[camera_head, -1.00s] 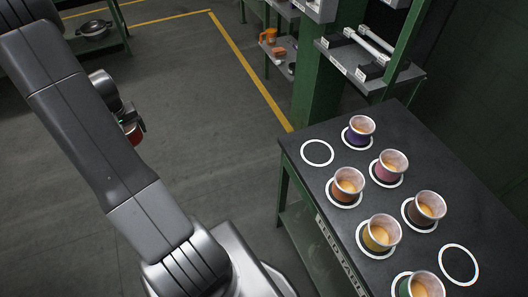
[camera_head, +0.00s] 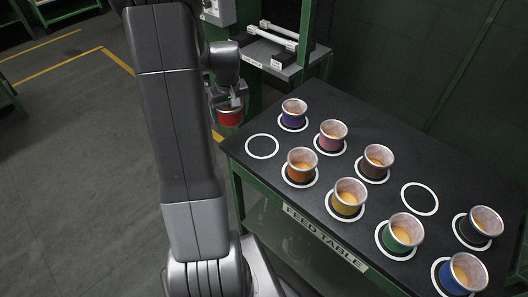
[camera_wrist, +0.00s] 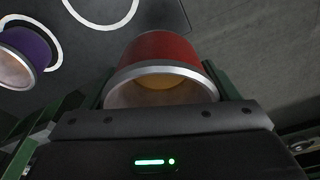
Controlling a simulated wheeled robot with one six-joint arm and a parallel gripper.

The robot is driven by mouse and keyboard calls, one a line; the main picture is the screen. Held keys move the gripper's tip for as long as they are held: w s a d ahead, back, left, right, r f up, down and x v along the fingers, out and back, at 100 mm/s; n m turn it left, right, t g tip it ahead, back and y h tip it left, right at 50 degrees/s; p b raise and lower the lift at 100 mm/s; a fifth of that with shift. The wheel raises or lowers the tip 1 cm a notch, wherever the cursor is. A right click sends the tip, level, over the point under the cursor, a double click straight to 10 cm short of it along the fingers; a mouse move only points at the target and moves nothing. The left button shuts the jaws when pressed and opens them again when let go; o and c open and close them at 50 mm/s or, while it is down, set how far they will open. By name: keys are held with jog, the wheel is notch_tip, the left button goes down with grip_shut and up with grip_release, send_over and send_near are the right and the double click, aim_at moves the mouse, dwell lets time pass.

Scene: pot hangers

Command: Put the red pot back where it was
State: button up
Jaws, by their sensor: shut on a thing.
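The red pot (camera_head: 230,116) is in my gripper (camera_head: 229,100), held in the air just beyond the far left edge of the feed table (camera_head: 330,102). In the wrist view the red pot (camera_wrist: 160,62) sits between the two fingers of my gripper (camera_wrist: 160,88), its silver rim and pale inside toward the camera. Two white rings on the table are bare: one at the far left corner (camera_head: 262,146) and one on the right side (camera_head: 420,198). An empty ring also shows at the top of the wrist view (camera_wrist: 100,8).
Pots stand on the other rings: purple (camera_head: 293,114), pink (camera_head: 331,136), orange-brown (camera_head: 301,166), brown (camera_head: 375,162), yellow (camera_head: 347,198), green (camera_head: 402,232), black (camera_head: 480,227) and blue (camera_head: 461,274). A grey shelf (camera_head: 272,58) stands behind the table.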

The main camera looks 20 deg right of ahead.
jog(key=b, duration=0.2)
send_over(261, 144)
jog(key=f, duration=0.9)
jog(key=shift+s+p, duration=0.3)
jog(key=shift+f, duration=0.1)
jog(key=shift+f, duration=0.15)
jog(key=o, duration=1)
jog(key=shift+o, duration=0.2)
notch_tip(261, 144, up, 12)
jog(key=s, duration=0.1)
jog(key=shift+s, duration=0.4)
